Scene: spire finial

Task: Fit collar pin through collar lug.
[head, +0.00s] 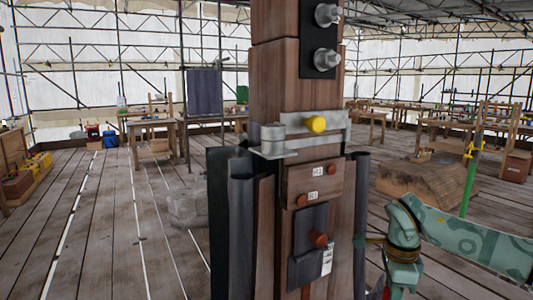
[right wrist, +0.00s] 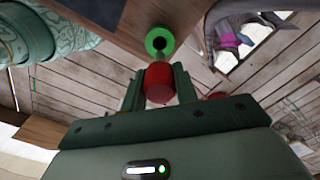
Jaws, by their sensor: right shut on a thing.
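In the right wrist view my right gripper (right wrist: 158,88) is shut on a red cylindrical piece (right wrist: 158,80), probably the collar pin. Just beyond the red piece is a bright green ring (right wrist: 153,47) with a dark hole, which may be the collar lug. A gap seems to show between them; I cannot tell whether the pin's far end is in the hole. In the head view my right arm comes in from the right, and its gripper (head: 392,284) is low beside the post, partly cut off by the bottom edge. My left gripper is not in view.
The wooden post (head: 275,75) stands in front, with a metal bracket (head: 335,131), a yellow knob (head: 315,124) and dark side sheets (head: 240,215). A green pole (head: 470,180) stands at right. Work tables line the back. The plank floor at left is mostly clear.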

